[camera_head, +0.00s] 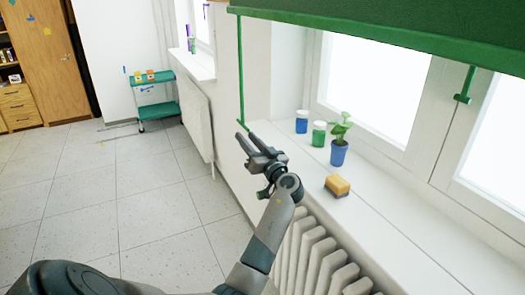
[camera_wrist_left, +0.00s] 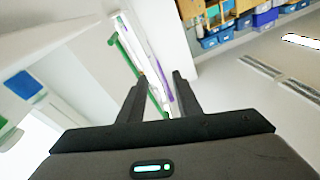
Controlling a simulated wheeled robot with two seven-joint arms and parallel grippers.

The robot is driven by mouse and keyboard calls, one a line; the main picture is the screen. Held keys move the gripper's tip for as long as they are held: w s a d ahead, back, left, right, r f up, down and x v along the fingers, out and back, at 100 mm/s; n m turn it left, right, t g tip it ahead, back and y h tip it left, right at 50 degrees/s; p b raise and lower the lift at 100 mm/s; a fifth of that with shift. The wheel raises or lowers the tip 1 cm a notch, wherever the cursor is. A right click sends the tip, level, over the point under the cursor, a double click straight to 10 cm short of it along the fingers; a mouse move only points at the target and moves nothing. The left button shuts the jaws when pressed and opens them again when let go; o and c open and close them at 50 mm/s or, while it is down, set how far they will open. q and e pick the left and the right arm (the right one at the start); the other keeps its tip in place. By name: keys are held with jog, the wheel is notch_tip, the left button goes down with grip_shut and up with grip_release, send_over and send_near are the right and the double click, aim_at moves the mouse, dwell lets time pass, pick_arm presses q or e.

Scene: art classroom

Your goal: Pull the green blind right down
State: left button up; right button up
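The green blind (camera_head: 400,25) hangs over the top of the window at the upper right of the head view, with its lower bar a little way down. A thin green cord (camera_head: 241,70) hangs from its left end, down to my left gripper's tips. My left gripper (camera_head: 246,137) is open, close to the cord's lower end. In the wrist view its fingers (camera_wrist_left: 158,82) stand apart, with a green strip (camera_wrist_left: 125,52) beside and behind them. I cannot tell whether the cord is between the fingers. My right gripper is out of view.
A radiator (camera_head: 315,255) is below. A green trolley (camera_head: 157,110) stands far back.

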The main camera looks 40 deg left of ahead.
pick_arm(q)
jog(key=s+a+r+y, duration=0.2)
jog(key=s+a+r, duration=0.3)
jog(key=a, duration=0.4)
jog(key=w+a+f+m+t+h, duration=0.1)
jog(key=w+a+f+m+t, duration=0.15)
jog(key=a+m, duration=0.25)
notch_tip(320, 180, down, 30)
jog(key=s+m+t+h, duration=0.2)
jog(key=s+m+h, duration=0.1)
jog(key=m+h, duration=0.55)
jog(key=s+d+f+m+g+h, duration=0.1)
jog(key=s+d+f+h, duration=0.15)
jog(key=s+f, duration=0.5)
jog(key=s+d+f+m+g+h, duration=0.1)
jog(key=s+d+f+h, duration=0.3)
jog(key=f, duration=0.7)
jog(key=s+d+f+m+g, duration=0.1)
jog(key=s+d+f+g, duration=0.1)
jog(key=s+f, duration=0.7)
jog(key=s+d+f+g+h, duration=0.2)
jog(key=s+d+f+h, duration=0.1)
jog(key=s+d+f, duration=1.2)
jog(key=s+d+f+n+h, duration=0.1)
jog(key=s+d+f, duration=0.1)
jog(key=d, duration=1.3)
jog(key=s+d+f+n+h, duration=0.1)
jog(key=s+d, duration=0.4)
jog(key=d, duration=1)
jog(key=shift+f+h, duration=0.7)
